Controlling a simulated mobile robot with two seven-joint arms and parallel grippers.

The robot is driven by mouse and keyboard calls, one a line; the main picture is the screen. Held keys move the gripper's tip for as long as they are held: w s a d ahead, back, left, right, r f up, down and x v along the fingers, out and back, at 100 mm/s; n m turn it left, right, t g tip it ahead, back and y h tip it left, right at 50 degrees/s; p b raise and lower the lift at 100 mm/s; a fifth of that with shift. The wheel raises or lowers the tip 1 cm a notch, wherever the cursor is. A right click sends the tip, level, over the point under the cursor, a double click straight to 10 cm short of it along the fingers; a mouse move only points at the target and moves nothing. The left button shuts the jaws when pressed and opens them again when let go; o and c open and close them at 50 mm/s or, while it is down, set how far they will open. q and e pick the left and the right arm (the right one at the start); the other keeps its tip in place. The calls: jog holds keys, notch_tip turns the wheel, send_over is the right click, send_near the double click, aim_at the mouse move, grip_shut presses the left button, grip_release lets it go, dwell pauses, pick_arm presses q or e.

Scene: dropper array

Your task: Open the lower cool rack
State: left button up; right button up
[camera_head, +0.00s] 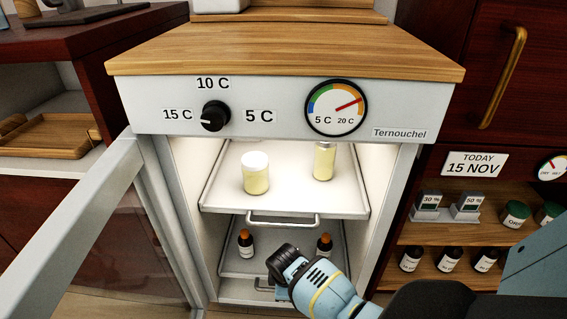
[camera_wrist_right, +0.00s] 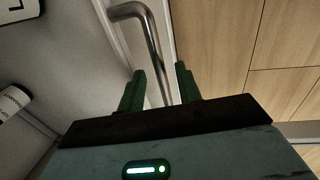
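The lower cool rack (camera_head: 233,262) is a grey tray inside the open cooler, below the upper rack (camera_head: 215,196). Its metal handle (camera_head: 262,287) is at its front edge, partly hidden by my right wrist. Two dark bottles with orange caps (camera_head: 246,244) stand on it. In the right wrist view, my right gripper (camera_wrist_right: 160,76) is open, with its two green fingers on either side of a metal handle bar (camera_wrist_right: 155,40). Contact with the bar cannot be told. In the head view the fingers are hidden behind my wrist. My left gripper is not in view.
The cooler's glass door (camera_head: 75,225) stands open at the left. The upper rack, with its own handle (camera_head: 284,222), holds a jar (camera_head: 256,176) and a bottle (camera_head: 324,163). Wooden shelves (camera_head: 455,233) with bottles and small devices are at the right.

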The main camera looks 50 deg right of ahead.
jog(key=shift+c, duration=0.4)
jog(key=c, duration=0.5)
grip_shut()
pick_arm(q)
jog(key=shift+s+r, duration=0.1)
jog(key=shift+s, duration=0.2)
